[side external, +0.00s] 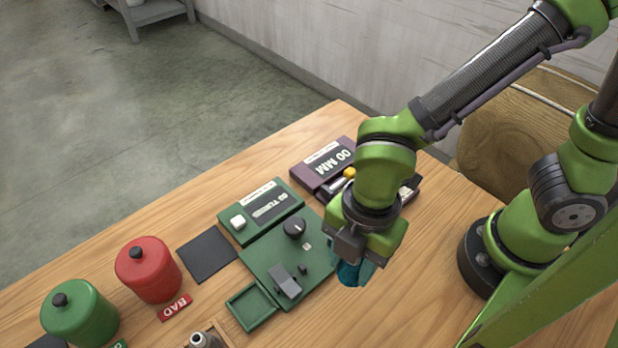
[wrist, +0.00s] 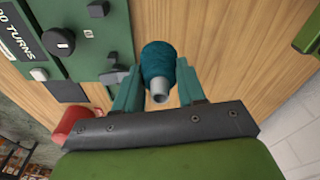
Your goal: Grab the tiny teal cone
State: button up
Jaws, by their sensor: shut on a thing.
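The tiny teal cone (wrist: 160,62) sits between the two teal fingers of my gripper (wrist: 160,92) in the wrist view. Its teal wool is wound on a grey core, whose end shows toward the camera. My gripper is shut on it. In the side external view the teal cone (side external: 348,273) shows partly below my gripper (side external: 358,262), to the right of the green machine. The fingers hide part of it there. I cannot tell whether it touches the table.
A green machine (side external: 262,262) with a knob and display stands left of my gripper. A purple device (side external: 318,168) is behind it. A red canister (side external: 148,270) and a green canister (side external: 80,315) stand at left. The table's right front (side external: 400,315) is clear.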

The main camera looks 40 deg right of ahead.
jog(key=shift+r, duration=1.9)
